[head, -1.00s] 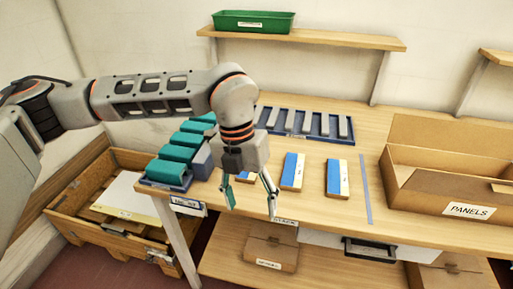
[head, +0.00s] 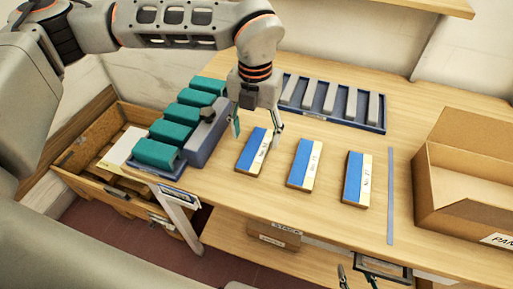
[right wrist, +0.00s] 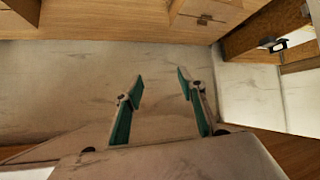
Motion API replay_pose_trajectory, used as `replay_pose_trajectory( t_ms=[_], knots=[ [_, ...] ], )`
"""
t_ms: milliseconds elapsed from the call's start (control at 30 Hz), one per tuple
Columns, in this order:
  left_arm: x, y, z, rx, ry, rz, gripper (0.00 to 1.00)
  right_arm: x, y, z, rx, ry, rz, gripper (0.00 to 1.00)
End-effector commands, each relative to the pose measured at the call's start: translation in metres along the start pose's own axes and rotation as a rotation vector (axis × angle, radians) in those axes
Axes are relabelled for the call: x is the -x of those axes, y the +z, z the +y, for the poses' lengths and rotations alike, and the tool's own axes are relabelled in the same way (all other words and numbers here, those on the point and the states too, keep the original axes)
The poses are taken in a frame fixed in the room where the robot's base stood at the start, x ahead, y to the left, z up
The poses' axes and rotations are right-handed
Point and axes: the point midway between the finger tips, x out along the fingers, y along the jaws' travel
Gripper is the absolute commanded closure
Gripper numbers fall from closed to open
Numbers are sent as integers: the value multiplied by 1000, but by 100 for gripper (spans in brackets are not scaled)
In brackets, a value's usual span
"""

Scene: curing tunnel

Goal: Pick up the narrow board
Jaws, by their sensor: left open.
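Three boards with a blue strip and a pale strip lie flat in a row in the head view: a left one (head: 253,150), a middle one (head: 304,163) and a right one (head: 357,180). I cannot tell which is the narrow board; their widths look alike. My left gripper (head: 257,130) is open and points down over the far end of the left board, one finger to each side in the picture. I cannot tell whether it touches the board. My right gripper (right wrist: 160,80) is open and empty in the right wrist view, away from the boards.
A rack of teal blocks (head: 174,134) stands left of the boards, with a grey-blue block (head: 207,137) close to the left gripper. A tray of grey bars (head: 333,122) lies behind. A flat strip (head: 390,195) and an open cardboard box (head: 470,190) are at right.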

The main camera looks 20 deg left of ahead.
Motion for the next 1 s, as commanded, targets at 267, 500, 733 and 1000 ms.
replay_pose_trajectory(
  t_ms=[267,500,733,1000],
  knots=[
    [-38,1,-2,-1,0,3,39,0,-11,2,1,3,18,60],
    [-42,2,-2,-1,0,1,39,0,-14,3,1,4,23,60],
    [-42,2,-2,-1,0,1,81,0,-11,3,2,4,18,60],
    [-41,2,-2,-1,0,1,81,-1,-8,3,2,3,12,60]
  ],
)
